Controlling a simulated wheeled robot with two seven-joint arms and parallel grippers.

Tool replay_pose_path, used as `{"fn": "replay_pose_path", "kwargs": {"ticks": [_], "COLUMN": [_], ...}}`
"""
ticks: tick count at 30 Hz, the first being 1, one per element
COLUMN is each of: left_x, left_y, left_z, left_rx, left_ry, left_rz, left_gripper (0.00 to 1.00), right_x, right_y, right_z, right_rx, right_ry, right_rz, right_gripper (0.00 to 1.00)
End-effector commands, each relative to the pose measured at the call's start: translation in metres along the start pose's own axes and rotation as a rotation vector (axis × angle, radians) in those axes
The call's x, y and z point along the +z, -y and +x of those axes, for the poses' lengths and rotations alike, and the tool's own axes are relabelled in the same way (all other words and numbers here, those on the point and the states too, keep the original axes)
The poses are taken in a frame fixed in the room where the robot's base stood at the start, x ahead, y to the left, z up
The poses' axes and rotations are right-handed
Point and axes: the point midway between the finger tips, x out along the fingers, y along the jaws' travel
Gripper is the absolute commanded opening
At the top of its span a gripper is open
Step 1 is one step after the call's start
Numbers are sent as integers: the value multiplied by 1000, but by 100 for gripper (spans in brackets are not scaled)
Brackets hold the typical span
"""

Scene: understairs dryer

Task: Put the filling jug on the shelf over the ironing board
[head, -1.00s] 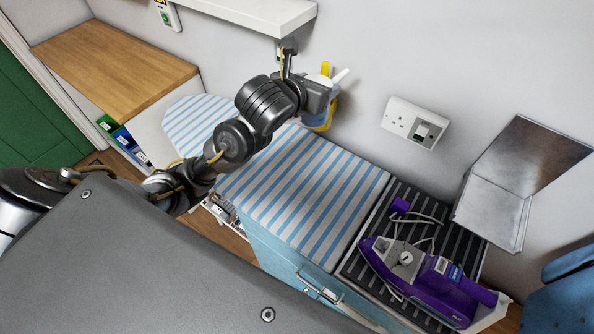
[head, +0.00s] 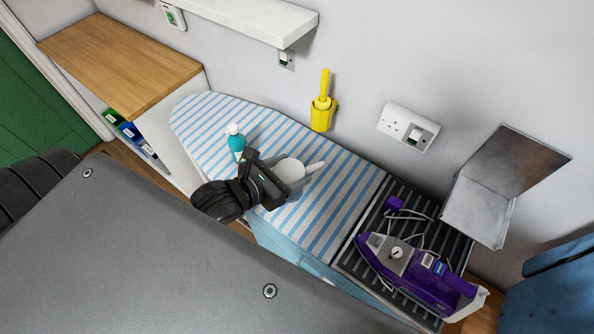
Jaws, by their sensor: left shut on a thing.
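The filling jug (head: 289,171) is whitish with a pale spout pointing right. My left gripper (head: 268,178) is shut on its left side, and the jaws hide part of it. Jug and gripper appear over the blue-and-white striped ironing board (head: 335,195); I cannot tell how far above the cover they are. The white shelf (head: 245,18) is on the wall at the top, above and behind the board. Its visible top is bare. My right gripper is not in view.
A teal bottle (head: 236,142) with a white top stands on the board, close beside my left gripper. A yellow holder (head: 322,115) is on the wall behind. A purple iron (head: 410,270) rests on a dark ribbed mat at right. The wooden worktop (head: 120,60) is clear.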

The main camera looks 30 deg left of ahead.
Motion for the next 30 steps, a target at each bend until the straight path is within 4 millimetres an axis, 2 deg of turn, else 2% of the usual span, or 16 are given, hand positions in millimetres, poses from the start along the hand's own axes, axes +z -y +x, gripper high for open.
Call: {"fn": "replay_pose_path", "kwargs": {"ticks": [5, 12, 18, 24, 30], "left_x": [-4, -14, -14, -14, -29], "left_y": [-5, -31, -46, -58, -74], "left_z": [8, 46, 66, 82, 110], "left_rx": [-1, 2, 4, 4, 3], "left_ry": [6, 7, 6, 5, -2], "left_rz": [4, 14, 11, 9, -4], "left_gripper": [34, 34, 34, 34, 34], "right_x": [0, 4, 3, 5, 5], "right_y": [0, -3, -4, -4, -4], "right_z": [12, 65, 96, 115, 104], "right_rx": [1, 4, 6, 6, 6], "right_ry": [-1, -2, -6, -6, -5], "right_rz": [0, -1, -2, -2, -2], "right_gripper": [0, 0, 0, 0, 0]}}
